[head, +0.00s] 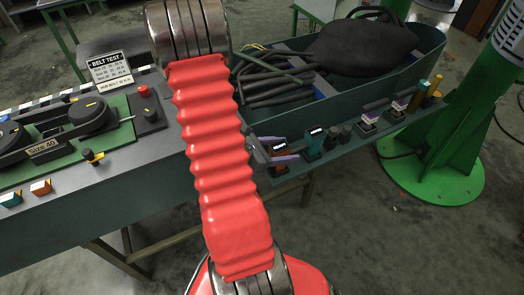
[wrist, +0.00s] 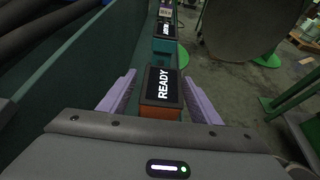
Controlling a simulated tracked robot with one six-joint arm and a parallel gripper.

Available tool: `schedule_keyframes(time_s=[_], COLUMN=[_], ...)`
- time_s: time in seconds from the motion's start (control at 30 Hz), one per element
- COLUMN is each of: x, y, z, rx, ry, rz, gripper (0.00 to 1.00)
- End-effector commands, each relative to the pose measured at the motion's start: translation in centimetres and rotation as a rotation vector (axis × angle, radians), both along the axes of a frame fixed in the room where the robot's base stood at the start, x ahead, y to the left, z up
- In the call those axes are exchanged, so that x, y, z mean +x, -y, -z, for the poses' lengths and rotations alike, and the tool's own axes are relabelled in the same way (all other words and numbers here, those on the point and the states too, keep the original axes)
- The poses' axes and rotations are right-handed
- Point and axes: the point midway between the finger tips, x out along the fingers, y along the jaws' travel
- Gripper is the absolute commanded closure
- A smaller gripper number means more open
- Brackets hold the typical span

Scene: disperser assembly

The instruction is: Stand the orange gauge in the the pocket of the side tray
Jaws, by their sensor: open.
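The orange gauge (head: 279,147) has a dark top screen; in the wrist view the gauge (wrist: 163,112) reads "READY". It stands upright at the near end of the side tray (head: 352,157), in line with a teal gauge (head: 314,141). My gripper (wrist: 158,76) is open, with one purple finger on each side of the orange gauge. A narrow gap shows between the gauge and each finger. In the head view my gripper (head: 274,152) is partly hidden by my arm. The bottom of the gauge and its pocket are hidden.
Further along the side tray are dark knobs (head: 338,134), purple-and-white pieces (head: 368,118) and yellow-topped pieces (head: 430,90). The large bin (head: 420,60) with black hoses and a dark bag borders the tray. A belt test bench (head: 100,190) is at left, a green post (head: 440,120) at right.

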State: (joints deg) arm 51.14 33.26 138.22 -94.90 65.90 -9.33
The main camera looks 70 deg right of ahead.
Motion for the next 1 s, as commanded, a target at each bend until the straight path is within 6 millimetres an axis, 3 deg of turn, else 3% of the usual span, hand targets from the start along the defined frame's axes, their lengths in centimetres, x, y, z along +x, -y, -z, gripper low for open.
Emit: schedule_keyframes(time_s=[1.0], x=[7.6], y=[-8.2], z=[-4.7], rx=[-0.002], ry=[0.001], rz=[-0.001], gripper=[0.42])
